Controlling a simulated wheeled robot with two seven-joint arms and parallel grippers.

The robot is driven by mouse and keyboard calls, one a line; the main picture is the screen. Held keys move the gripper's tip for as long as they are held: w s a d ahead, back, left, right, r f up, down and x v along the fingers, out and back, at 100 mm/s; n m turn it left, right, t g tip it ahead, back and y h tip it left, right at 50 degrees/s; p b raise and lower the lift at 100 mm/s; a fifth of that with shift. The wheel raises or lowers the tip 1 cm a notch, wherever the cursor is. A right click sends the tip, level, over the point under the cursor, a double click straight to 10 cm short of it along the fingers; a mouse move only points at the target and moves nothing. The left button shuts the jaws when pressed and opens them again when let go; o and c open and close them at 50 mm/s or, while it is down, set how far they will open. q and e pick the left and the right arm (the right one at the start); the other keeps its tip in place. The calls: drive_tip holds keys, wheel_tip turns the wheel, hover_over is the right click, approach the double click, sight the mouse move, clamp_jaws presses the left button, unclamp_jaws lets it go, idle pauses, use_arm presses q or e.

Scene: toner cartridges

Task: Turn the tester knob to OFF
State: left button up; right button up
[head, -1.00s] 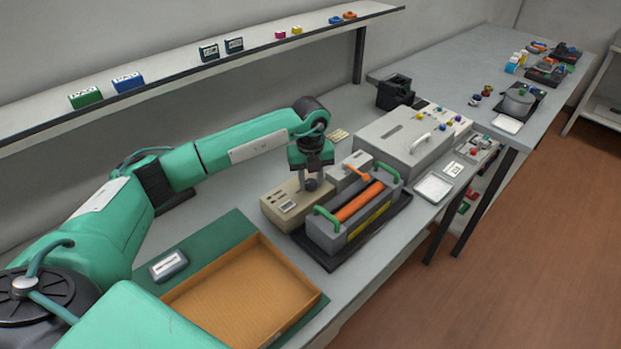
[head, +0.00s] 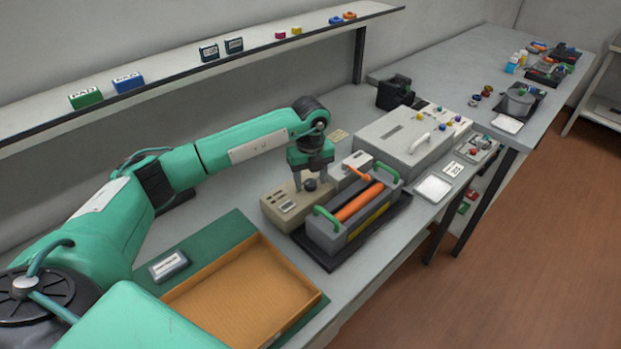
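The tester (head: 274,207) is a beige box on the bench with a small display and a dark round knob (head: 310,185) on top. My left gripper (head: 312,181) points down at the knob from above. Its two fingers stand apart, one on each side of the knob, with visible gaps, so it looks open. The knob's pointer and the OFF mark are too small to read. My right gripper is not in view.
A grey cradle (head: 324,237) with green handles and an orange roller (head: 357,203) stands close in front of the tester. A large grey machine (head: 398,148) is to the right. An orange-brown tray (head: 242,288) lies in front, beside a small labelled box (head: 169,266).

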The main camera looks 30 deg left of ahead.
sight(311, 182)
use_arm(q)
drive_tip(key=shift+r, duration=0.15)
wheel_tip(311, 182, up, 6)
drive_tip(key=shift+r+b, duration=0.15)
drive_tip(key=shift+b, duration=0.5)
wheel_tip(311, 182, up, 7)
drive_tip(key=shift+b, duration=0.4)
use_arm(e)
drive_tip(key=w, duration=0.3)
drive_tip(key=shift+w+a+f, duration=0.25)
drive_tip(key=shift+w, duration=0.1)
